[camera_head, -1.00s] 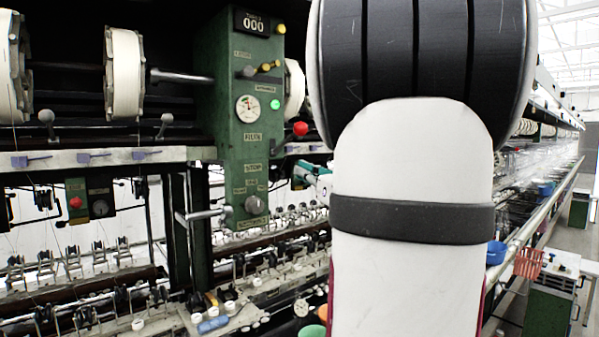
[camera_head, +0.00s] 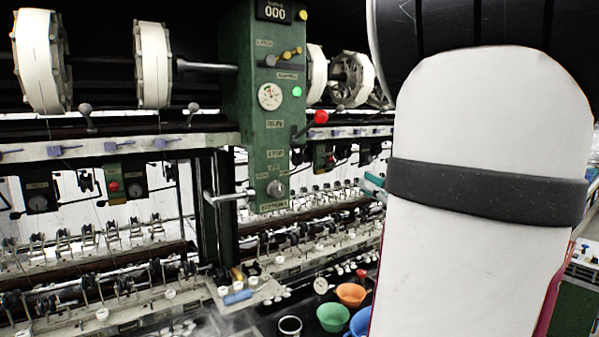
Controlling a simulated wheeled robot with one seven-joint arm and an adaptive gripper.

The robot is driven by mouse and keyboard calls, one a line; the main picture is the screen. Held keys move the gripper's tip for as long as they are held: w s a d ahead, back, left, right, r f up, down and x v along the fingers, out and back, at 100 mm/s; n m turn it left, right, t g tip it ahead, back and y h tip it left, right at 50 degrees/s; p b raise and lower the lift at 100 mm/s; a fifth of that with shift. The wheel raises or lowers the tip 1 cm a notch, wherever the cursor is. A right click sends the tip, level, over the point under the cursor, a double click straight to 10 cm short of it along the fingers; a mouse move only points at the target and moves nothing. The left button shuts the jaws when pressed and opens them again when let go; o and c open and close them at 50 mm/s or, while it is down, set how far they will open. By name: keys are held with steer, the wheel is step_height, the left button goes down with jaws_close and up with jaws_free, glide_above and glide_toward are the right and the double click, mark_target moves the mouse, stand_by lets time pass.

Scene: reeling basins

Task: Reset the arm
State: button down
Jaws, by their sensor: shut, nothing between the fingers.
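My arm (camera_head: 470,240) shows as a large white link with a dark band and a black joint above it. It fills the right side of the head view and leans slightly. My gripper is not in view, so its fingers cannot be seen. The arm hides much of the machine behind it. A small teal piece (camera_head: 374,181) shows just left of the arm; I cannot tell what it belongs to.
A green control column (camera_head: 268,110) with a gauge and knobs stands left of the arm. White reels (camera_head: 153,65) hang at upper left. An orange bowl (camera_head: 351,294), a green bowl (camera_head: 333,316) and a blue basin (camera_head: 362,321) sit low by the arm.

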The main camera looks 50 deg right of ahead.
steer(key=shift+s+a+f, duration=0.1)
steer(key=shift+s+a, duration=0.05)
steer(key=shift+s, duration=0.3)
steer(key=w+a+f+n+g+y, duration=0.25)
steer(key=w+a+n+y, duration=0.3)
steer(key=a, duration=0.45)
steer(key=w+a+f+n+g+y, duration=0.25)
steer(key=w+a+n+y, duration=0.35)
steer(key=a, duration=0.5)
steer(key=s+a+f+n+g+h, duration=0.2)
steer(key=a+n, duration=0.5)
steer(key=n, duration=0.6)
steer(key=s+a+f+n+g+h+b, duration=0.1)
steer(key=s+a+f+n+g+h, duration=0.2)
steer(key=n, duration=1.1)
steer(key=s+a+f+g, duration=0.2)
steer(key=a+f+g, duration=0.1)
steer(key=a, duration=0.2)
steer(key=shift+s+a+f+g, duration=0.25)
steer(key=shift+f+g, duration=0.1)
steer(key=shift+g, duration=0.05)
